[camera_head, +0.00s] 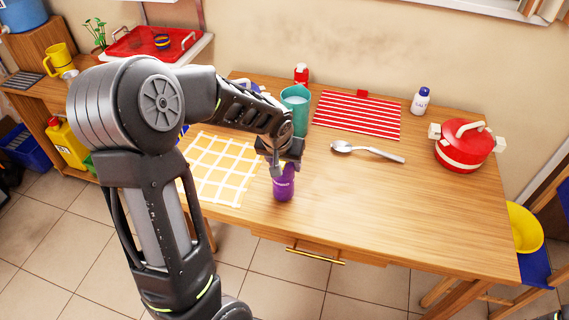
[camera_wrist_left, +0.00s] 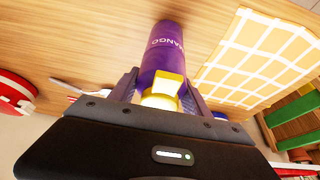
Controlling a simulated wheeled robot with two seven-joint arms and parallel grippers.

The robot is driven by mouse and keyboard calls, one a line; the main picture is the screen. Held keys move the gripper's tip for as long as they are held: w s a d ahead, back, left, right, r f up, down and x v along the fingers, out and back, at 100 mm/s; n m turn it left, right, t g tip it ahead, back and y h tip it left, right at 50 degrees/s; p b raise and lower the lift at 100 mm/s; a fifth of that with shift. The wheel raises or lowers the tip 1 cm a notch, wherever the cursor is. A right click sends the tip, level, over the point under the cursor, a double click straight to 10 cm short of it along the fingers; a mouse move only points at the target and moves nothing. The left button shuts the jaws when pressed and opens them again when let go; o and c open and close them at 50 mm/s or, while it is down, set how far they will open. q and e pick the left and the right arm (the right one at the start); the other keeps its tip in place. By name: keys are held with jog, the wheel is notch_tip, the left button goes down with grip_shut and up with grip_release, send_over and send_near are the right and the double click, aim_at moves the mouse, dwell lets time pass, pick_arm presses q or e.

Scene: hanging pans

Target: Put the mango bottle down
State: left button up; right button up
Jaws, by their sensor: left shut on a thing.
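The mango bottle (camera_head: 284,184) is purple with a yellow cap and stands upright at the front part of the wooden table (camera_head: 400,220). The word MANGO shows on the bottle in the left wrist view (camera_wrist_left: 163,50). My left gripper (camera_head: 279,160) reaches down from above and is shut on the bottle near its cap (camera_wrist_left: 162,90), with one finger on each side. The bottle's base is at or very near the table top; I cannot tell whether it touches. My right gripper is not in view.
A yellow checked mat (camera_head: 215,170) lies left of the bottle. Behind are a teal cup (camera_head: 296,104) and a red striped mat (camera_head: 357,115). A spoon (camera_head: 375,152), a salt bottle (camera_head: 420,101) and a red pot (camera_head: 464,150) are to the right. The table's front right is clear.

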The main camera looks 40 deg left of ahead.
pick_arm(q)
jog(key=shift+f, duration=0.55)
jog(key=shift+f, duration=0.1)
jog(key=o, duration=1.4)
jog(key=v, duration=1.2)
jog(key=shift+d+b, duration=0.1)
jog(key=shift+b, duration=0.25)
